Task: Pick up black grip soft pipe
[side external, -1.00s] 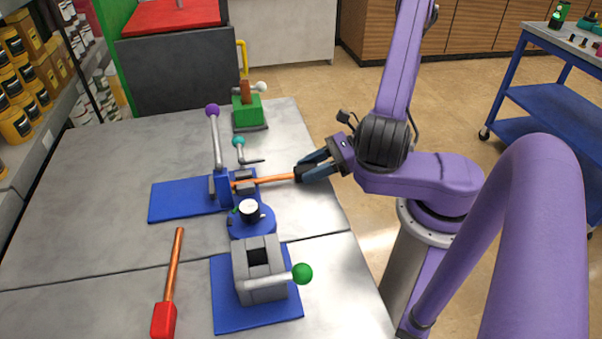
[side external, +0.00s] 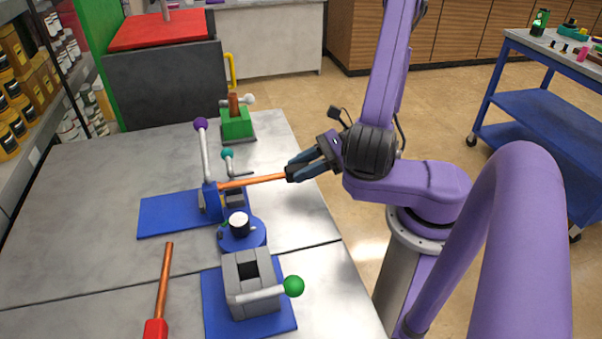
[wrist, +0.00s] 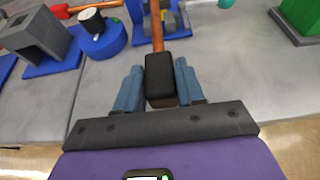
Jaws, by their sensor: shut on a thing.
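The soft pipe is a copper-orange rod (side external: 252,181) with a black grip (side external: 293,173) at its right end. My gripper (side external: 298,170) is shut on the black grip and holds the pipe roughly level. The pipe's left end reaches to the blue clamp fixture (side external: 211,200); I cannot tell whether it touches. In the wrist view the black grip (wrist: 161,80) lies between the two blue-grey fingers (wrist: 160,88), with the copper rod (wrist: 157,28) running away from it.
A second copper pipe with a red grip (side external: 156,329) lies at the front left. A grey block fixture with a green-knobbed lever (side external: 250,285) stands in front, a round blue fixture (side external: 241,238) behind it. A green vise (side external: 236,125) stands at the back. The table's left is clear.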

